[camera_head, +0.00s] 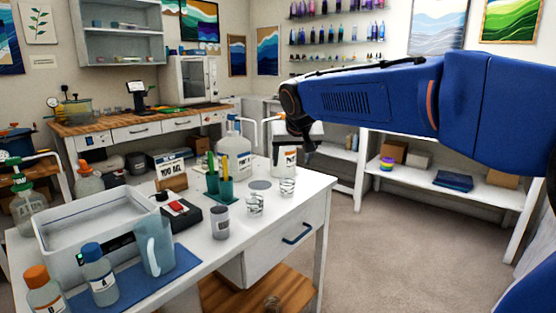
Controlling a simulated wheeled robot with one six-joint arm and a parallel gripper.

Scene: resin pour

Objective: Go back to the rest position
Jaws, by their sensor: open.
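My blue arm reaches in from the right side of the head view. My gripper (308,150) is at its dark end, in the air near the back right corner of the white table (282,213). It is small and dark here; I see nothing held in it. A white container with an orange label (286,163) stands behind it, partly hidden by the arm.
The table also holds a grey cup (220,222), a large jug (234,155), a blue-grey pitcher (156,246), a white tray (92,215) and bottles (99,277). White shelves (440,185) stand at the right. The carpet (390,250) right of the table is clear.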

